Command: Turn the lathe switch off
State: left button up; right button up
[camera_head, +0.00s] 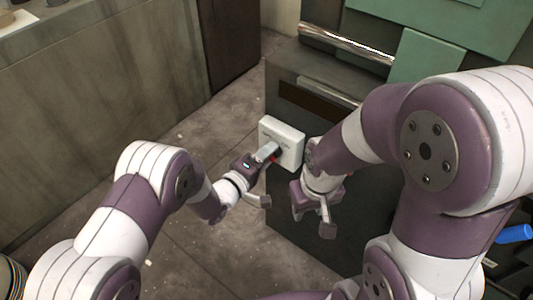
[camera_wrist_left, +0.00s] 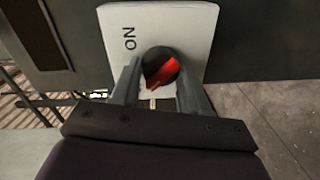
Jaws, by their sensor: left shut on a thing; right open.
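The lathe switch is a white box (camera_head: 283,140) on the side of the dark cabinet; it also shows in the left wrist view (camera_wrist_left: 185,20). Its round black knob with a red pointer (camera_wrist_left: 160,68) sits between the fingers of my left gripper (camera_wrist_left: 158,82). The letters ON, turned sideways, show to the left of the knob; no other label is visible. In the head view my left gripper (camera_head: 270,155) is at the box and hides most of the knob. My right gripper (camera_head: 314,212) is open and empty, below and right of the box, beside the cabinet.
The dark cabinet (camera_head: 290,205) has green panels (camera_head: 428,60) and metal bars (camera_head: 345,42) above. A blue object (camera_head: 514,233) shows at the right edge. A grey wall or counter (camera_head: 100,90) stands at the left. The concrete floor (camera_head: 190,250) is mostly clear.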

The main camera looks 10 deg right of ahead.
dwell(0.3)
pick_arm(q)
jog(key=o, duration=1.1)
jog(key=shift+c, duration=0.2)
jog(key=p+v, duration=0.3)
jog(key=v, duration=0.9)
jog(key=shift+s+a+p, duration=0.2)
jog(key=shift+a+p, duration=0.1)
jog(key=shift+p, duration=0.1)
